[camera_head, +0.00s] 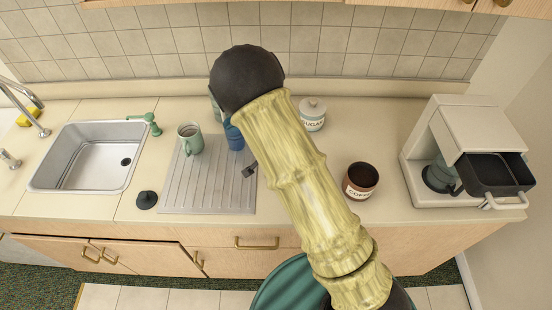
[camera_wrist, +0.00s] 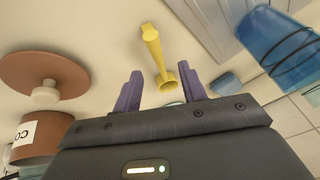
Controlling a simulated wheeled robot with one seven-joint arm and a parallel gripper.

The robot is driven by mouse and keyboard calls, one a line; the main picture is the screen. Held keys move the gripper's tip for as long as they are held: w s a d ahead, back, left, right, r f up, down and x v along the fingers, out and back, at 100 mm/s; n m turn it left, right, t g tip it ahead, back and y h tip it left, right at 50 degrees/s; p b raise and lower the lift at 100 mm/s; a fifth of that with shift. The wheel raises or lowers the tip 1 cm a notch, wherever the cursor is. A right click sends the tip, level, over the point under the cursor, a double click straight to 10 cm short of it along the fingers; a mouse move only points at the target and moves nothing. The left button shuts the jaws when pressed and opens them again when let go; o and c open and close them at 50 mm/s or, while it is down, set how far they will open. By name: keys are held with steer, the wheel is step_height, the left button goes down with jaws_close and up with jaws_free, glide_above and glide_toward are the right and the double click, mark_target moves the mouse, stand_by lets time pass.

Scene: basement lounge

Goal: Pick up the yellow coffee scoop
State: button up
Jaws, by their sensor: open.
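In the head view my arm covers the middle of the counter, and the scoop is hidden.
A brown lid (camera_wrist: 42,72) and the coffee jar (camera_wrist: 38,140) are left of the scoop; a blue cup (camera_wrist: 283,45) is right. The head view shows the sugar jar (camera_head: 312,118), coffee machine (camera_head: 468,125), drainboard (camera_head: 205,190), green mug (camera_head: 191,142) and sink (camera_head: 85,160).

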steer(key=shift+p+x, duration=0.55)
steer(key=shift+x, duration=1.15)
steer(key=shift+c, duration=0.2)
jaws_close()
